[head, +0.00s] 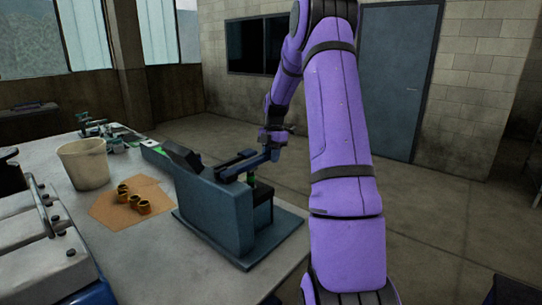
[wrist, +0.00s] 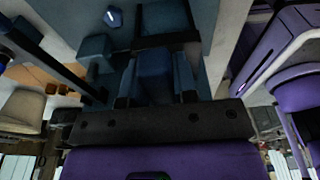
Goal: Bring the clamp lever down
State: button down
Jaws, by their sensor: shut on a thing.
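The blue-grey clamp fixture (head: 215,208) stands on a flat base plate at the right end of the workbench. Its clamp lever (head: 238,163) is a dark blue bar at the top, reaching out to the right and looking roughly level. My gripper (head: 273,147) is at the outer right end of the lever and shut on it. In the wrist view, a blue block (wrist: 153,75), seemingly the lever's end, sits between the fingers. My arm comes down from above; the exact contact is small and dark.
A brown mat (head: 108,213) with several brass rings (head: 135,201) lies left of the fixture. A cream bucket (head: 84,164) stands behind it. A tilted black panel (head: 181,154) is close to the fixture's left. Open floor lies to the right, before a blue door (head: 397,80).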

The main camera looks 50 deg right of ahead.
jog(key=c, duration=0.9)
grip_release()
jog(key=shift+f, duration=0.2)
jog(key=shift+r, duration=0.15)
jog(key=r, duration=0.3)
jog(key=d+r, duration=0.1)
jog(key=r, duration=0.6)
jog(key=shift+d+r, duration=0.2)
jog(key=shift+d, duration=0.1)
